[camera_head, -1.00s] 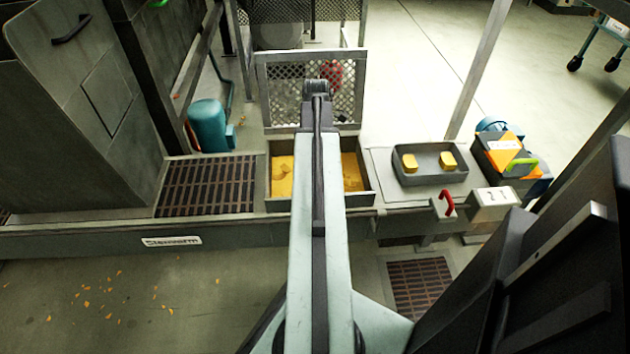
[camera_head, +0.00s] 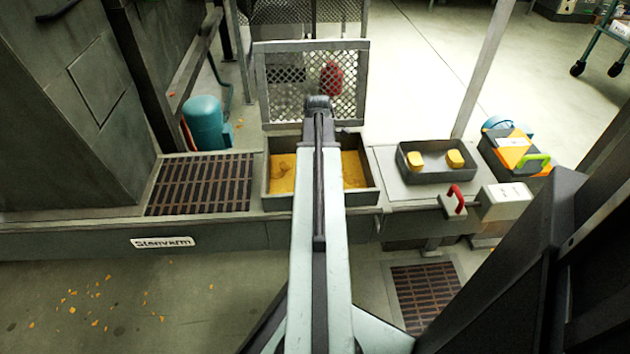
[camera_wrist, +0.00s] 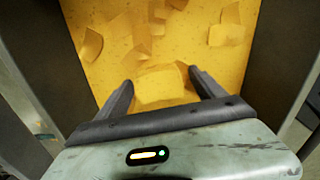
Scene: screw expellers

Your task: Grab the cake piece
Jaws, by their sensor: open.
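In the wrist view, a yellow cake piece (camera_wrist: 165,86) lies on the yellow cake layer in the bin, partly hidden at its lower edge by my gripper. My gripper (camera_wrist: 162,82) is open, with one dark finger on each side of this piece. I cannot tell whether the fingers touch it. More flat cake pieces lie farther in, one at the right (camera_wrist: 228,28) and one at the left (camera_wrist: 91,43). In the head view, my arm hides the gripper and the middle of the grey bin (camera_head: 277,204).
The bin's grey walls (camera_wrist: 275,50) stand close on both sides. A grey tray (camera_head: 438,178) with two yellow blocks is to the right. A mesh guard (camera_head: 300,85) stands behind the bin, and a floor grate (camera_head: 205,185) lies to the left.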

